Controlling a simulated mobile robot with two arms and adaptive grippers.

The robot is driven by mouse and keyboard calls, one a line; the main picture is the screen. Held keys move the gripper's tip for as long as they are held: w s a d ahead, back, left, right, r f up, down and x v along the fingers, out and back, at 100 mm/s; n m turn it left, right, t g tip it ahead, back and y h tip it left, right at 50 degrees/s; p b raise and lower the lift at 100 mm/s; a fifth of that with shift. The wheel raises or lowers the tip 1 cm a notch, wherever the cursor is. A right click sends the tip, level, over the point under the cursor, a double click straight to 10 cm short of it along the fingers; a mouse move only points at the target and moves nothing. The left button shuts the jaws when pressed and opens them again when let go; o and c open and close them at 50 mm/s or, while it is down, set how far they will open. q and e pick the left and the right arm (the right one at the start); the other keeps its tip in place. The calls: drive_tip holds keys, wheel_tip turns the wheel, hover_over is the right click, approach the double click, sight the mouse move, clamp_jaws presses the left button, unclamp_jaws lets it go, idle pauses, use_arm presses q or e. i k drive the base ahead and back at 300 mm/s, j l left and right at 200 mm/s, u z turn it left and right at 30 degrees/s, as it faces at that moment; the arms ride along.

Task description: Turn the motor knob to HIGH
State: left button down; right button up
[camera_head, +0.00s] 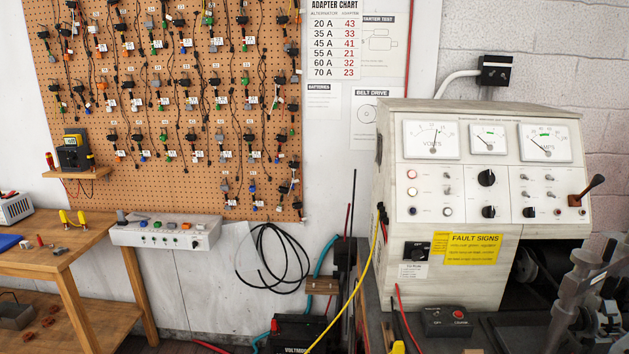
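The white test bench (390,160) stands at the right with three dial meters on top and knobs and switches below. Large black knobs sit at the panel's middle (487,178), below it (488,211) and to the right (530,211). Another dark rotary knob (416,251) is on a small black plate on the lower left of the bench front, above a white label (412,271). The small lettering is too blurred to tell which knob is the motor knob or its setting. I can make out neither of my grippers.
A lever with a brown handle (587,191) sticks out at the panel's right. Grey metal machinery (580,290) stands lower right. A black box with a red button (446,321) sits below the yellow sign (472,248). A yellow cable (357,275) hangs at the bench's left.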

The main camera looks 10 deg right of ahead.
sight(489, 211)
drive_tip(key=l+z, duration=0.1)
drive_tip(key=z, duration=1.1)
